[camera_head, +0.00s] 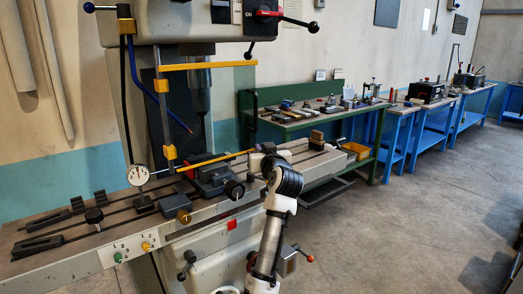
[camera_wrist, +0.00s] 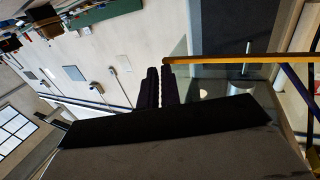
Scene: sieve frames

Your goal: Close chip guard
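The chip guard is a clear panel with a yellow upper rail (camera_head: 208,65) and a yellow lower rail (camera_head: 222,159). It hangs from an upright rod (camera_head: 162,110) on the milling machine and stands out to the right, in front of the spindle. My gripper (camera_head: 268,150) is by the right end of the lower rail. In the wrist view, my gripper's two dark fingers (camera_wrist: 161,70) are side by side with only a sliver between them. A yellow rail (camera_wrist: 240,59) ends right at their tips. I cannot tell whether they touch it or pinch the panel edge.
The machine table (camera_head: 60,237) carries a vise (camera_head: 212,175), a dial gauge (camera_head: 139,175) and clamps. A green bench (camera_head: 315,120) with tools and blue benches (camera_head: 425,130) stand along the wall. The floor (camera_head: 400,220) at right is clear.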

